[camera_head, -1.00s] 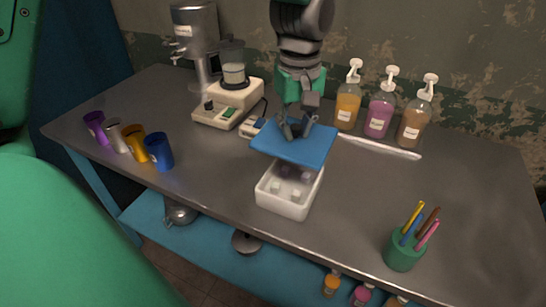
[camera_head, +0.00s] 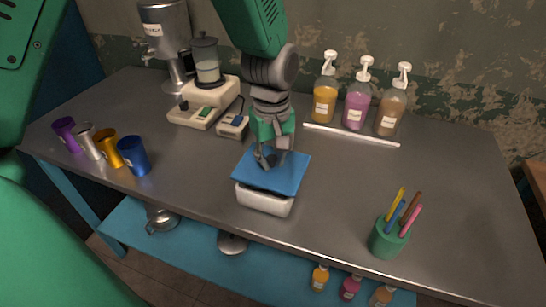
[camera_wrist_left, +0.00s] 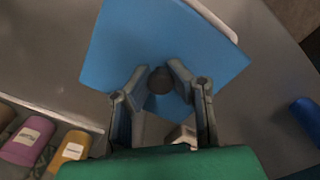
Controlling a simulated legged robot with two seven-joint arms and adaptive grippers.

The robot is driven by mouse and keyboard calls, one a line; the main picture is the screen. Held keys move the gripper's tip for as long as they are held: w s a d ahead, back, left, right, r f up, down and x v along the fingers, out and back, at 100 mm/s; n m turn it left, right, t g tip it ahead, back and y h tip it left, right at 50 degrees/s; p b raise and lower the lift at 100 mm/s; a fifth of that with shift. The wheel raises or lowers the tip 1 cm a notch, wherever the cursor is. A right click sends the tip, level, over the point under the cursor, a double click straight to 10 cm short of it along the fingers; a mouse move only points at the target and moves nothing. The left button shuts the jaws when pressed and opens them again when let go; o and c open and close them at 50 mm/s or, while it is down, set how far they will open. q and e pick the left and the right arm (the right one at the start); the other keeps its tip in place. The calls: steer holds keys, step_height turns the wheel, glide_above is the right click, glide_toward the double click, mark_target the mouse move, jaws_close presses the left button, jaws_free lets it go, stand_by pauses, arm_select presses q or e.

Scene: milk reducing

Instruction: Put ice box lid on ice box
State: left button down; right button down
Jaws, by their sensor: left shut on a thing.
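The blue ice box lid (camera_head: 290,174) is in the head view, over the white ice box (camera_head: 264,200). It covers most of the box's top; only the box's front wall shows below it. I cannot tell whether the lid touches the rim all round. My left gripper (camera_head: 268,160) comes down from above and is shut on the lid's knob. In the left wrist view the lid (camera_wrist_left: 130,45) fills the upper middle, with the dark knob (camera_wrist_left: 160,80) between my left gripper's fingertips (camera_wrist_left: 160,78). My right gripper is not seen.
A green pen cup (camera_head: 388,238) stands at front right. Coloured cups (camera_head: 133,155) line the left front edge. A blender (camera_head: 206,80) stands back left.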

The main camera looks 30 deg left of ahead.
mark_target(272, 158)
arm_select(q)
steer(key=shift+f, duration=0.2)
steer(key=shift+f, duration=0.15)
steer(key=c, duration=1.5)
jaws_free()
step_height(272, 158, up, 13)
steer(key=shift+f+p, duration=0.1)
steer(key=shift+p, duration=0.7)
